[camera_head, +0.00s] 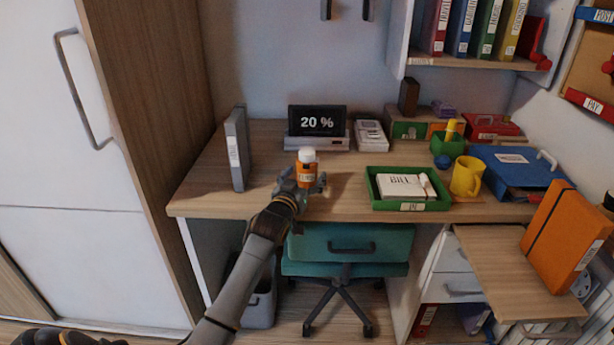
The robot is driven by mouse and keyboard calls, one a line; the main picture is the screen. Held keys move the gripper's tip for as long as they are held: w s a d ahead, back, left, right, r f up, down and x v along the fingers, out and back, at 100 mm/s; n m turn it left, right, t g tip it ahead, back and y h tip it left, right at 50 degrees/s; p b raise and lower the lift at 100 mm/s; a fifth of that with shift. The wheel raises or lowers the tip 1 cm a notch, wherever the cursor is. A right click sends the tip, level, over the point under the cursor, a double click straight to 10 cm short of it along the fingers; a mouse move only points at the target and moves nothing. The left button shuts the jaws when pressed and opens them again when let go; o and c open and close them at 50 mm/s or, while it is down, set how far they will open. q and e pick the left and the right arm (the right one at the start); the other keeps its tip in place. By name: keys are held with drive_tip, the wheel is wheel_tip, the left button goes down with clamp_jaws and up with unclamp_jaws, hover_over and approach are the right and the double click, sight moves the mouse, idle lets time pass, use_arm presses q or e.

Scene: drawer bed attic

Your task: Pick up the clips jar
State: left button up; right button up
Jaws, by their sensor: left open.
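The clips jar, taken to be the orange jar with a white lid (306,168), stands upright near the front edge of the desk (265,185), left of the middle. My left gripper (307,183) reaches it from the front, with its fingers open on either side of the jar's lower part. The gripper hides the jar's base. I cannot tell whether the fingers touch it. My right gripper is out of view.
A green tray with papers (410,204) lies right of the jar. A grey binder (237,150) stands to its left. A display reading 20 % (317,121) is behind it. A yellow mug (466,178) and blue folder (515,172) are farther right. A teal chair (350,245) is below.

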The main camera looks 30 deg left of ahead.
use_arm(q)
drive_tip(key=shift+w+a, duration=0.15)
drive_tip(key=shift+w, duration=0.5)
drive_tip(key=c, duration=1.3)
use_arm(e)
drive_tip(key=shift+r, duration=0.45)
use_arm(q)
drive_tip(key=shift+c, duration=0.2)
drive_tip(key=shift+s+r, duration=0.1)
drive_tip(key=shift+r, duration=0.05)
